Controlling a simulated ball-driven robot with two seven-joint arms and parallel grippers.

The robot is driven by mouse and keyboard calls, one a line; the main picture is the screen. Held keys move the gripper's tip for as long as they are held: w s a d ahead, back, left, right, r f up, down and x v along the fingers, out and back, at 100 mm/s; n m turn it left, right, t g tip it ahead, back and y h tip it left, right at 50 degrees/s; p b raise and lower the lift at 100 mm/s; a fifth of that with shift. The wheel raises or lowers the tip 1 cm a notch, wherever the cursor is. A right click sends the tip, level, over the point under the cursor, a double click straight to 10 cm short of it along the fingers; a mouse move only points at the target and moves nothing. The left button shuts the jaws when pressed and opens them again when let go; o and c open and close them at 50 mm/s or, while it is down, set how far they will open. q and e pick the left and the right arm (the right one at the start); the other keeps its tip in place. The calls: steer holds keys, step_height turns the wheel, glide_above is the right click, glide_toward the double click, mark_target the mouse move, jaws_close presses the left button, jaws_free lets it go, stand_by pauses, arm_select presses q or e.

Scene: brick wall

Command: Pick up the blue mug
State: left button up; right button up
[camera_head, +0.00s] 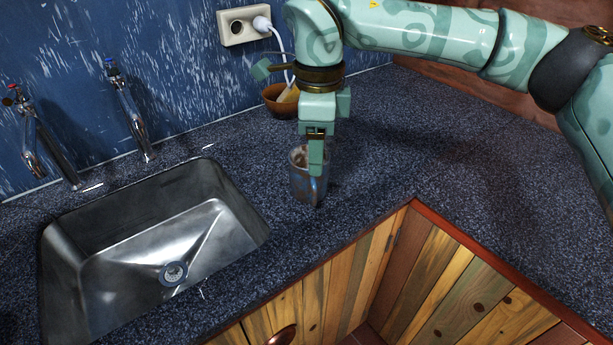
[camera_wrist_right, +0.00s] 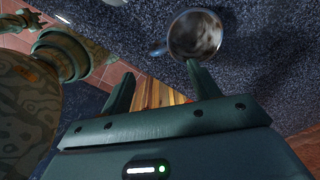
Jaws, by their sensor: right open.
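The blue mug (camera_head: 300,184) stands upright on the dark speckled counter, right of the sink. Its handle faces the front in the head view. My right gripper (camera_head: 316,158) is above the mug, pointing down, and one finger covers part of its rim and side. In the right wrist view the mug (camera_wrist_right: 196,36) is seen from above, beyond the fingertips, with its handle to the left. There my right gripper (camera_wrist_right: 161,75) is open, with a clear gap between the fingers. The right finger's tip overlaps the mug's rim; I cannot tell if they touch. My left gripper is not in view.
A steel sink (camera_head: 225,190) with two taps lies at the left. A brown bowl (camera_head: 279,103) stands behind my right gripper, below a wall socket (camera_head: 243,27) with a plugged-in white cable. The counter's front edge is close to the mug; the counter (camera_head: 460,160) is clear at right.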

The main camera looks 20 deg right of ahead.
mark_target(315, 196)
steer(key=f, duration=0.3)
steer(key=f+b, duration=0.1)
steer(key=f, duration=0.2)
steer(key=shift+w, duration=0.2)
steer(key=shift+s+f+b, duration=0.1)
steer(key=shift+f+b, duration=0.2)
steer(key=shift+b, duration=0.05)
step_height(315, 196, down, 5)
steer(key=shift+f+b, duration=0.15)
steer(key=shift+b, duration=0.85)
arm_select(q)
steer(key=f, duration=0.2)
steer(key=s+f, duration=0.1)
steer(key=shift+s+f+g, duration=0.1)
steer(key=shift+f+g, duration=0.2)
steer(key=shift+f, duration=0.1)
arm_select(e)
steer(key=shift+c, duration=0.3)
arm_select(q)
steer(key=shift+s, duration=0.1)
arm_select(e)
steer(key=c, duration=1.3)
